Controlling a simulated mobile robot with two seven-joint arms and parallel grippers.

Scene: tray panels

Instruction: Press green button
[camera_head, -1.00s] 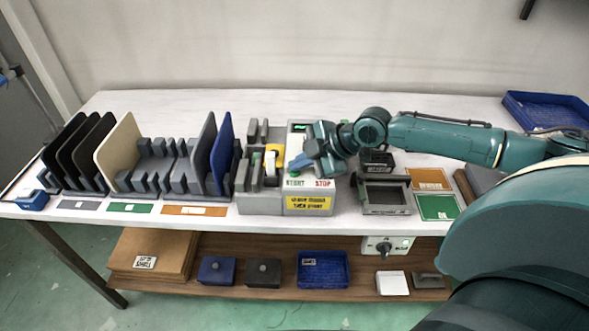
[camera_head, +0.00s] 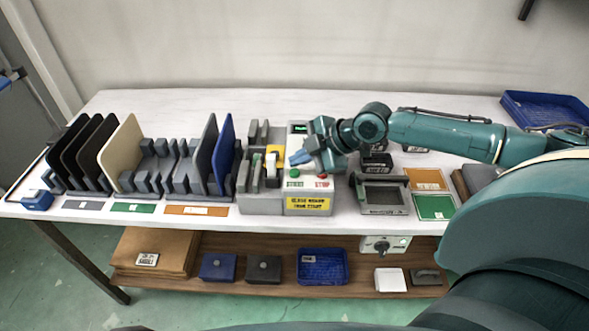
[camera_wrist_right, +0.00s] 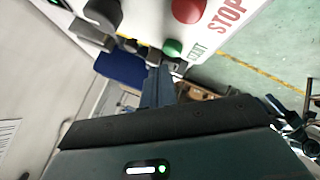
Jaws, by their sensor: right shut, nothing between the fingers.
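The green button (camera_head: 294,173) sits above the START label on the front of a grey control box (camera_head: 309,210). A red button (camera_head: 322,175) is to its right, above STOP. In the right wrist view the green button (camera_wrist_right: 172,47) and the red button (camera_wrist_right: 188,10) show near the top. My right gripper (camera_head: 299,158) is shut and empty, just behind and above the green button. In the wrist view its fingers (camera_wrist_right: 156,88) point toward the green button; I cannot tell any contact. My left gripper is not in view.
A rack with upright panels (camera_head: 125,150) stands to the left of the box. A grey frame fixture (camera_head: 385,210) stands right of it. A blue tray (camera_head: 545,112) lies at the back right. The back of the table is clear.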

